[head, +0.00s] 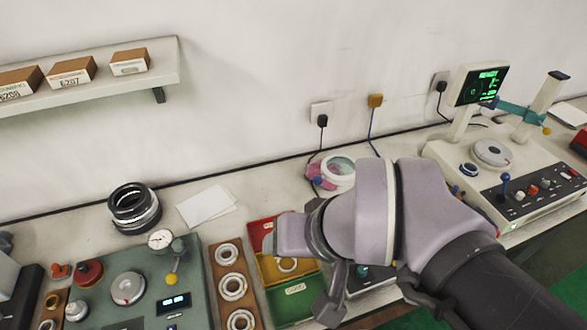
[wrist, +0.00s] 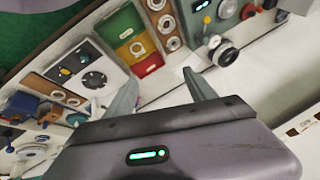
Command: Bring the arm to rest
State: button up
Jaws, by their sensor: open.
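My gripper (wrist: 160,82) shows in the wrist view with its two grey fingers well apart and nothing between them. In the head view my arm reaches in from the lower right over the bench, and its end hides part of the coloured tray (head: 292,310). The tray has red, yellow and green compartments, and a ring (head: 287,265) lies in the yellow one. A wooden rack (head: 215,258) with several bearing rings stands left of the tray. Both also show in the wrist view, the tray (wrist: 122,20) and the rack (wrist: 178,12), beyond my fingers.
A green test device (head: 195,300) and a stack of dark rings (head: 135,208) stand at left. A white machine (head: 530,180) with a screen (head: 482,86) stands at right. A shelf (head: 90,85) with boxes juts from the wall. White cards (head: 207,205) lie on the bench.

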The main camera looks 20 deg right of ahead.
jog(key=shift+s+a+r+m, duration=0.1)
jog(key=shift+s+m, duration=0.25)
jog(key=shift+m, duration=0.35)
notch_tip(320, 180, down, 9)
jog(key=b, duration=0.9)
